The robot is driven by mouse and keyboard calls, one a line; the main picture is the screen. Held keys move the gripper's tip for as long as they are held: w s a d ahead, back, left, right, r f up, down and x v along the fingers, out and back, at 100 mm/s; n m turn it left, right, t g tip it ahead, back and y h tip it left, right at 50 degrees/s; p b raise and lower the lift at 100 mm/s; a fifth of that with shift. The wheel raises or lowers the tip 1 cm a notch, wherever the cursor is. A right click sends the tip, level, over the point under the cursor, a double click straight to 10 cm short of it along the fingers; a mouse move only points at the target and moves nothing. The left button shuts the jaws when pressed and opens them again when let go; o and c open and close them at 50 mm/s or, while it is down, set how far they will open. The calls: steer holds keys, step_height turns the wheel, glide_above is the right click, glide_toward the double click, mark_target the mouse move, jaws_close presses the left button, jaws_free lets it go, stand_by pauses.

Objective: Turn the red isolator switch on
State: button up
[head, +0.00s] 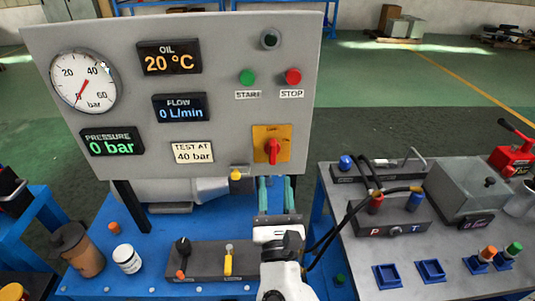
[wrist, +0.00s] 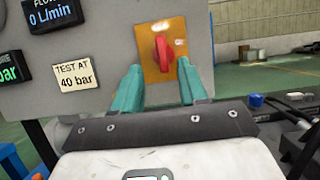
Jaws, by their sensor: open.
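The red isolator switch (head: 272,150) sits on a yellow-orange plate (head: 259,133) low on the right side of the grey panel. Its handle stands upright. In the wrist view the red switch (wrist: 165,54) and its orange plate (wrist: 149,41) lie just beyond my fingertips. My gripper (head: 276,182) is open and empty, with its two teal fingers apart. In the head view it is below the switch, in front of the panel. In the wrist view my gripper (wrist: 160,75) points at the plate, with the switch between the fingers in the picture; no contact shows.
The grey panel (head: 215,105) also carries a pressure gauge (head: 83,80), displays, a green START button (head: 247,77) and a red STOP button (head: 293,76). A yellow-handled valve (head: 228,262) stands on the blue bench. A grey bench (head: 350,260) with hoses is at right.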

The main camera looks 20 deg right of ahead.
mark_target(273, 152)
steer(key=p+x, duration=0.1)
steer(key=x, duration=0.7)
steer(key=shift+w+d, duration=0.1)
steer(key=shift+w, duration=0.15)
jaws_close()
